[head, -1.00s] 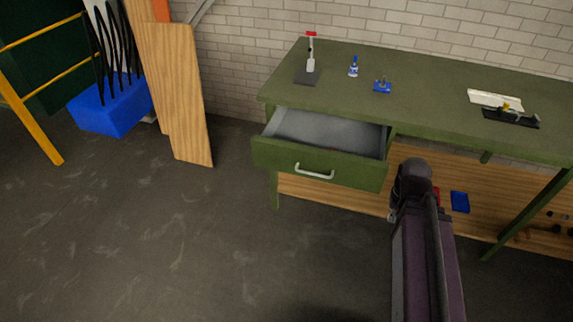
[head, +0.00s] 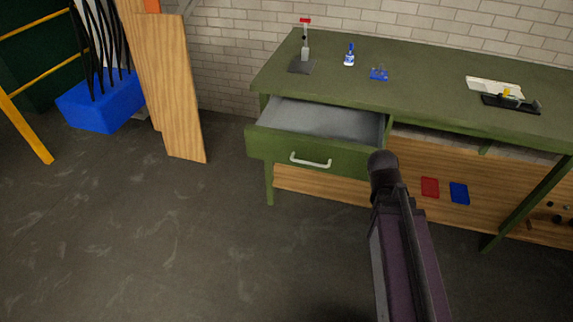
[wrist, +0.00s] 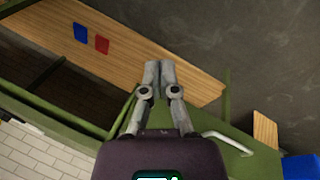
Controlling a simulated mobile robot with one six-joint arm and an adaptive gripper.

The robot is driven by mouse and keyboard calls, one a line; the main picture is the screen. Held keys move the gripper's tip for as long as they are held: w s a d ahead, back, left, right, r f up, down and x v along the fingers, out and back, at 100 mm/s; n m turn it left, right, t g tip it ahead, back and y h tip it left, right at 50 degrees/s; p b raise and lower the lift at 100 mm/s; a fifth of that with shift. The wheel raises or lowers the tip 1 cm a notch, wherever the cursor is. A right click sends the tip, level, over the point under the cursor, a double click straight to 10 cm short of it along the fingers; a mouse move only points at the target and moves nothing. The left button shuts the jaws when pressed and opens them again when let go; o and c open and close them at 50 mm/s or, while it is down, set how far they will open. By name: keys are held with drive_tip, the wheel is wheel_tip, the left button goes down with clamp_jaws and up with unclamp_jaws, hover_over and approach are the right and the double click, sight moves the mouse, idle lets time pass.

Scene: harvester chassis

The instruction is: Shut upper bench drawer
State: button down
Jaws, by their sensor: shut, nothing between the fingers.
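The upper bench drawer is a green box under the left end of the workbench (head: 420,85). It is pulled out, with its grey inside showing. Its green front (head: 262,146) carries a pale bar handle (head: 311,161). In the wrist view the handle (wrist: 228,143) lies to the right of my gripper (wrist: 159,72), whose two grey fingers are closed together with nothing between them. In the head view my arm rises just right of the drawer's front right corner, and my fingers are hidden. I cannot tell whether my gripper touches the drawer.
A red stand tool (head: 305,50), a blue bottle (head: 349,55) and a small blue part (head: 379,74) stand on the bench top. Red (head: 430,187) and blue (head: 459,193) items show below. A wooden board (head: 180,90) leans at the left. The floor before the drawer is clear.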

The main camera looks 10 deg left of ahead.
sight(286, 152)
drive_tip(key=w+a+f+n+t+h+b, duration=0.2)
drive_tip(key=w+a+f+n+t+b, duration=0.15)
drive_tip(key=a+n+b, duration=0.3)
drive_tip(key=w+a+f+n+t+h+b, duration=0.1)
drive_tip(key=w+a+f+n+t+b, duration=0.25)
drive_tip(key=a+n+b, duration=0.3)
drive_tip(key=s+a+f+n+t+y+b, duration=0.1)
drive_tip(key=a+n+t+y+b, duration=0.4)
drive_tip(key=a+n, duration=1.2)
drive_tip(key=a+t+b, duration=0.4)
drive_tip(key=a+b, duration=0.1)
drive_tip(key=b, duration=0.1)
drive_tip(key=shift+s+a+n, duration=0.3)
drive_tip(key=shift+s+a, duration=0.05)
drive_tip(key=shift+a, duration=0.05)
drive_tip(key=shift+w, duration=0.15)
drive_tip(key=w, duration=1.3)
drive_tip(key=shift+w+d, duration=0.2)
drive_tip(key=shift+d, duration=0.05)
drive_tip(key=shift+w, duration=0.2)
